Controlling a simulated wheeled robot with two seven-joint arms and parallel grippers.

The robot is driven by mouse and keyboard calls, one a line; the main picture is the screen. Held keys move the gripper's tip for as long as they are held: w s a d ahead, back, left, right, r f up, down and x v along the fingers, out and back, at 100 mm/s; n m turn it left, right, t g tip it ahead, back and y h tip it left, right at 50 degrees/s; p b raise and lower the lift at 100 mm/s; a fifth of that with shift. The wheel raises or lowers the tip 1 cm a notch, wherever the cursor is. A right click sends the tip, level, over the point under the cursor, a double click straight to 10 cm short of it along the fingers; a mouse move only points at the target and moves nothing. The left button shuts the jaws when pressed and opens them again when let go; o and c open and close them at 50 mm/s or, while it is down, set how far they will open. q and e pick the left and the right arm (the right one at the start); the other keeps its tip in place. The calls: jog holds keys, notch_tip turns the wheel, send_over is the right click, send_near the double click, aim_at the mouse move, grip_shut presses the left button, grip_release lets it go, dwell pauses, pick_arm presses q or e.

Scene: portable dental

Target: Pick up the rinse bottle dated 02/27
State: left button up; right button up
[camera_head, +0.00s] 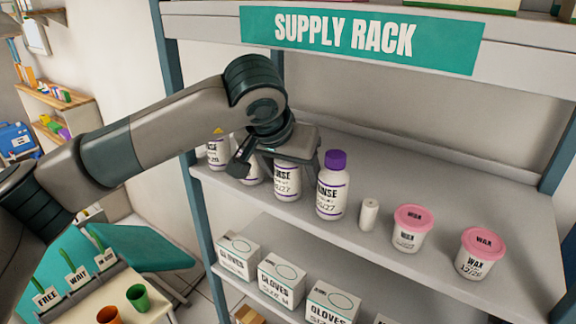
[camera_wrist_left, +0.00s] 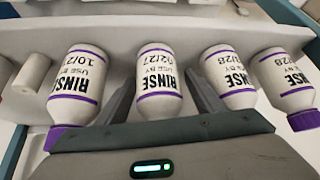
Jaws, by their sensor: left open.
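The rinse bottle dated 02/27 (camera_wrist_left: 156,80) is white with purple bands and stands on the rack shelf. In the head view (camera_head: 287,181) its top is hidden by my left gripper (camera_head: 279,160). In the left wrist view my left gripper (camera_wrist_left: 160,92) is open, with one finger on each side of this bottle. I cannot tell whether the fingers touch it. The wrist view is upside down, and the bottle's cap is hidden behind the gripper body. My right gripper is not in view.
A purple-capped bottle dated 10/27 (camera_wrist_left: 78,82) stands close beside one finger. A rinse bottle ending in /28 (camera_wrist_left: 229,78) is close on the other side, with another (camera_wrist_left: 285,80) beyond. A small white cylinder (camera_head: 368,215) and pink-lidded wax tubs (camera_head: 411,232) stand farther right.

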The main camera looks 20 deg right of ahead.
aim_at(282, 182)
pick_arm(q)
jog(key=shift+c, duration=0.3)
jog(key=c, duration=1.2)
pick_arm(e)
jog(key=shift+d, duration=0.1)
pick_arm(q)
jog(key=shift+r, duration=0.2)
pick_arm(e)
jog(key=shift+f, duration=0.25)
